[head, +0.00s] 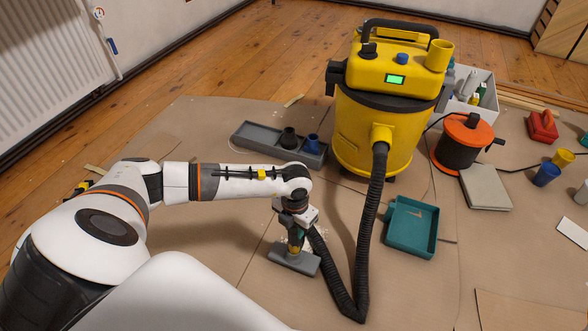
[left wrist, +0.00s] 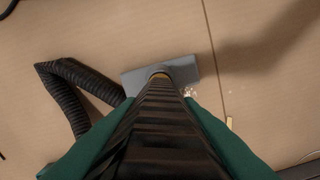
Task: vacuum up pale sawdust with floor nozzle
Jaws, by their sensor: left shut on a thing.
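The floor nozzle (head: 294,258) is a flat grey head at the lower middle of the head view, on or just above the cardboard. My left gripper (head: 297,226) is shut on the nozzle's neck. The nozzle also shows in the left wrist view (left wrist: 160,74) beyond the dark ribbed neck. A little pale sawdust (left wrist: 189,92) lies at the nozzle's near edge there; much of it may be hidden under the nozzle. The black hose (head: 350,285) runs from the nozzle to the yellow vacuum (head: 375,128), whose small display is lit green. My right gripper is not in view.
A teal dustpan-like tray (head: 411,228) lies right of the hose. A grey tray (head: 257,140) with two small fittings lies behind the arm. An orange cable reel (head: 463,143) stands right of the vacuum. Bare cardboard (head: 420,295) lies at the front right.

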